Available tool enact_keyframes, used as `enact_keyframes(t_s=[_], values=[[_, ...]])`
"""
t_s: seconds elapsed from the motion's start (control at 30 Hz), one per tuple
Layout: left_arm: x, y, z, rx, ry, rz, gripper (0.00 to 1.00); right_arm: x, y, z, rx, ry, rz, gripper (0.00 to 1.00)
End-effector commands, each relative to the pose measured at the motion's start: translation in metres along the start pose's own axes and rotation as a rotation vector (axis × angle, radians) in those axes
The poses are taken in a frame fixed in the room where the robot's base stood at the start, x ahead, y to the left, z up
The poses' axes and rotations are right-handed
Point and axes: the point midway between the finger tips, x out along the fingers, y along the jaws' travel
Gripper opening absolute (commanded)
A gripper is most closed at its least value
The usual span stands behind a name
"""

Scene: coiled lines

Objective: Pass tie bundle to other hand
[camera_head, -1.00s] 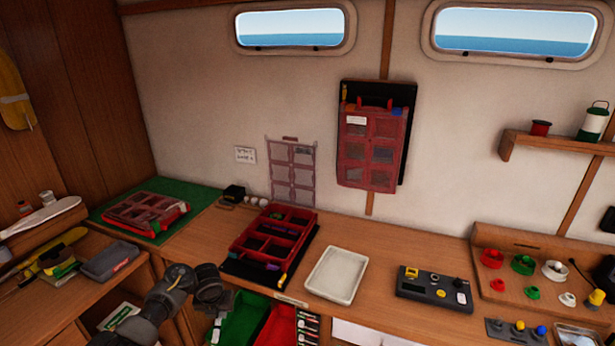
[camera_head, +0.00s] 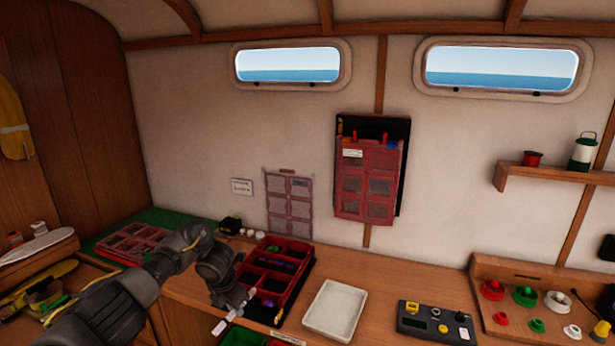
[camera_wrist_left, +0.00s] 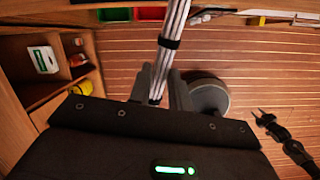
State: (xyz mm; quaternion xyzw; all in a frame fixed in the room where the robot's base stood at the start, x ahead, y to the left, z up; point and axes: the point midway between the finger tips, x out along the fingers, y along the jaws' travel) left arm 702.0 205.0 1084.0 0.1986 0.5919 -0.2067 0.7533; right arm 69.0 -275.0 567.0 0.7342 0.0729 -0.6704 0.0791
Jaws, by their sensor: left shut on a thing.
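The tie bundle (camera_wrist_left: 175,28) is a sheaf of thin white strips with a black band around it. My left gripper (camera_wrist_left: 160,88) is shut on it, and the bundle stretches away from the fingers toward the top of the left wrist view. In the head view my left gripper (camera_head: 238,310) is in front of the red organiser, with white ends of the bundle (camera_head: 222,327) showing beside it. A dark jointed arm with a small gripper-like end (camera_wrist_left: 262,117), seemingly my right one, shows at the right of the left wrist view; its jaws are too small to read.
The red compartment organiser (camera_head: 290,250) lies on the bench behind my left gripper. An empty white tray (camera_head: 335,310) is to its right, then a grey control box (camera_head: 432,322). Red and green bins (camera_wrist_left: 150,13) are below the bench. Open floor shows in the left wrist view.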

Motion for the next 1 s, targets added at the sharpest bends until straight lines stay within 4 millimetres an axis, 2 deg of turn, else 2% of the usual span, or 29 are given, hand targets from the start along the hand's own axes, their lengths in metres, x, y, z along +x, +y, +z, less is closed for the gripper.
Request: enact_keyframes(t_s=[0.03,0.07,0.17,0.3,0.37,0.47,0.6,0.7,0.87,1.0], values=[[-0.021,-0.007,0.018,0.076,-0.011,-0.007,0.00,0.000,0.000,0.000,0.000,0.000,0.000,0.36],[-0.030,-0.012,0.025,0.126,-0.013,-0.018,0.00,0.000,0.000,0.000,0.000,0.000,0.000,0.36],[-0.054,-0.028,0.042,0.255,-0.019,-0.047,0.00,0.000,-0.001,0.000,0.000,0.000,-0.001,0.36],[-0.096,-0.061,0.067,0.491,-0.031,-0.097,0.00,0.000,0.000,0.000,0.000,0.000,0.000,0.36],[-0.113,-0.076,0.073,0.594,-0.036,-0.121,0.00,0.000,0.000,0.000,0.000,0.000,0.000,0.36],[-0.142,-0.113,0.078,0.813,-0.047,-0.173,0.00,0.000,0.000,0.000,0.000,0.000,0.000,0.36],[-0.162,-0.153,0.065,1.056,-0.060,-0.237,0.00,0.000,0.000,-0.001,0.000,0.001,0.000,0.36],[-0.168,-0.171,0.047,1.188,-0.069,-0.270,0.00,0.000,0.000,0.000,0.000,0.001,0.000,0.36],[-0.168,-0.181,0.008,1.350,-0.075,-0.304,0.00,0.000,-0.001,0.000,0.000,0.001,-0.001,0.36],[-0.162,-0.175,-0.040,1.465,-0.082,-0.333,0.00,0.000,-0.001,-0.001,0.001,0.001,-0.001,0.36]])
